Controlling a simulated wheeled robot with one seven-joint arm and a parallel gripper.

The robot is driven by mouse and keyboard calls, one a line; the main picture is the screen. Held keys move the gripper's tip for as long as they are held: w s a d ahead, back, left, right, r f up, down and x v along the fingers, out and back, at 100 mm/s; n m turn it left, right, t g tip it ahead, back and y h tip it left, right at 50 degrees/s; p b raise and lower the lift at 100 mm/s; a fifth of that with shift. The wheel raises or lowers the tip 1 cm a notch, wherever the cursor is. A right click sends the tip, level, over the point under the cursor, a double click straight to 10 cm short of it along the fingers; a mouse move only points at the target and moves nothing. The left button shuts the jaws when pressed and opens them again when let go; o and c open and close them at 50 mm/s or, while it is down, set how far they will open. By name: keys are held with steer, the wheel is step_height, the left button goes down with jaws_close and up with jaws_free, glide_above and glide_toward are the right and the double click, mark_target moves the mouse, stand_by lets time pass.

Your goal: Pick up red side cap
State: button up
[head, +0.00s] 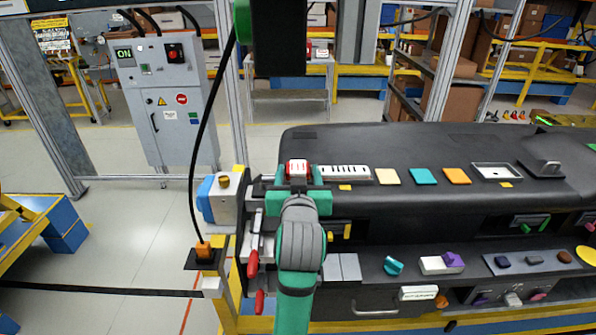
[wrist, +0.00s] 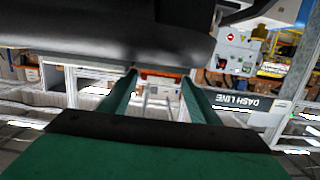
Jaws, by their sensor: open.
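My gripper (head: 298,175) is at the left end of the black dashboard (head: 420,150) in the head view, with a red-and-white piece showing between its teal sides. In the wrist view my gripper (wrist: 160,75) has its two green fingers apart. A narrow orange-red strip (wrist: 163,73) shows between the fingertips, just below the dark dashboard edge. I cannot tell whether this strip is the red side cap or something farther off. No contact with the fingers is clear. The arm hides part of the dashboard's left end in the head view.
Two red handles (head: 252,264) hang beside my arm. A blue and grey device (head: 220,199) stands left of the gripper, with a black cable running up from near it. Coloured tiles (head: 422,176) lie along the dashboard. The floor at the left is mostly open.

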steer(key=shift+w+f, duration=0.1)
steer(key=shift+w, duration=0.6)
steer(key=c, duration=0.8)
